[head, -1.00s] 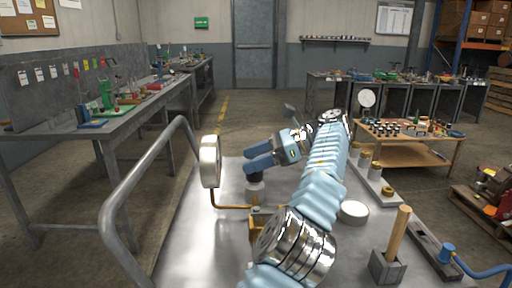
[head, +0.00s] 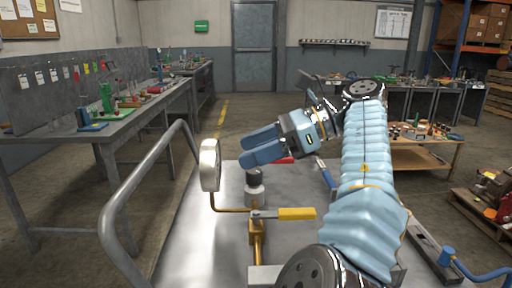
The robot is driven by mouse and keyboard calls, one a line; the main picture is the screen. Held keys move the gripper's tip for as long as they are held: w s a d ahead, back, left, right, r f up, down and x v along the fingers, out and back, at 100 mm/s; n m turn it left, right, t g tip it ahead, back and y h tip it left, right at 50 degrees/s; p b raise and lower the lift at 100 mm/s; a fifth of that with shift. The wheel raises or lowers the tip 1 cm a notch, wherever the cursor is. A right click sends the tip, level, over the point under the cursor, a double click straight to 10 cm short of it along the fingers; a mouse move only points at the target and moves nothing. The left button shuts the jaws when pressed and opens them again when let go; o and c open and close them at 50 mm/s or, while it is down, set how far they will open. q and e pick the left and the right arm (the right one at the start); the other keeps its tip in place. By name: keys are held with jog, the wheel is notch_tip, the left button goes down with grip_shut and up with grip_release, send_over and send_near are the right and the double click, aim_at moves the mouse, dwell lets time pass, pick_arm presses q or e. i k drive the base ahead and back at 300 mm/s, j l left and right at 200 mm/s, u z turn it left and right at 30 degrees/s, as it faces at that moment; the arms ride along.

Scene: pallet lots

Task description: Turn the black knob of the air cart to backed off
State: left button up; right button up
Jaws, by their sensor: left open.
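The black knob (head: 254,175) sits upright on top of a grey regulator body (head: 254,193) on the air cart's metal top (head: 185,250). No turn mark can be made out on the knob. My left gripper (head: 241,149) is open and empty, its two blue fingers pointing left. In the picture it lies just above the knob, with a gap between them. The knob is uncovered. A round gauge (head: 209,165) stands left of the knob on a brass pipe (head: 231,209). My right gripper is out of view.
A yellow lever handle (head: 297,213) lies in front of the knob on the brass piping (head: 257,240). The cart's grey rail (head: 135,185) rises at left. A blue hose (head: 480,272) is at lower right. Benches with tools stand behind on both sides.

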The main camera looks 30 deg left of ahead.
aim_at(254, 177)
jog(key=k, duration=1.5)
